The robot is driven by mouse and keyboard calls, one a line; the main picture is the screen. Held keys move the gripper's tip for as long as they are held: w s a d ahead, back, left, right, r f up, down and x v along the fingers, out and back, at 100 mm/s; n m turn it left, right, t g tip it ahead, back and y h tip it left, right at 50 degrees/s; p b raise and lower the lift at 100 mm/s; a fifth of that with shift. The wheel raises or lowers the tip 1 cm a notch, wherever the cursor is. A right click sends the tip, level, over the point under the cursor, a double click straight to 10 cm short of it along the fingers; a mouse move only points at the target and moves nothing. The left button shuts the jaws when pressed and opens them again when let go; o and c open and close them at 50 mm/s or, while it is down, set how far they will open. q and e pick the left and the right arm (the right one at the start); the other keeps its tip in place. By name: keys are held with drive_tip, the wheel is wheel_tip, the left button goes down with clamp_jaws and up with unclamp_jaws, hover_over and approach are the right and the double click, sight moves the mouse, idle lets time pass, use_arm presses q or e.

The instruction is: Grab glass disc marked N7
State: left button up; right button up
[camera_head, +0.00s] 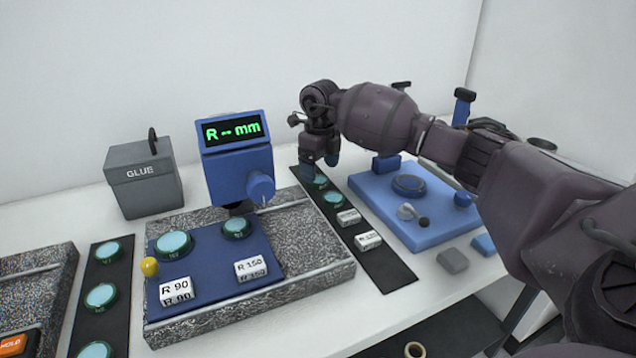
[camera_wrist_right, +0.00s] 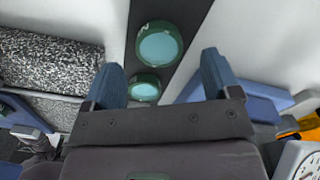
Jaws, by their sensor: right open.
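Green-rimmed glass discs lie in several places, but their marks are too small to read, so I cannot tell which is N7. On the right black strip, a disc (camera_head: 333,198) lies in front of another disc (camera_head: 320,181). My right gripper (camera_head: 320,160) is above the far end of this strip, over the farther disc. A larger-looking disc (camera_wrist_right: 159,44) and a smaller-looking disc (camera_wrist_right: 145,88) show between and beyond the fingers. My left gripper is not in view.
A blue gauge (camera_head: 236,165) reading "R -- mm" stands on a speckled granite slab (camera_head: 310,262) left of the strip. White blocks (camera_head: 348,217) lie on the strip's near part. A blue instrument base (camera_head: 400,215) stands to the right. A grey GLUE box (camera_head: 143,180) stands back left.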

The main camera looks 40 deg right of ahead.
sight(320, 179)
wheel_tip(320, 179, down, 3)
drive_tip(key=shift+f, duration=0.1)
drive_tip(key=shift+c, duration=0.8)
drive_tip(key=c, duration=0.9)
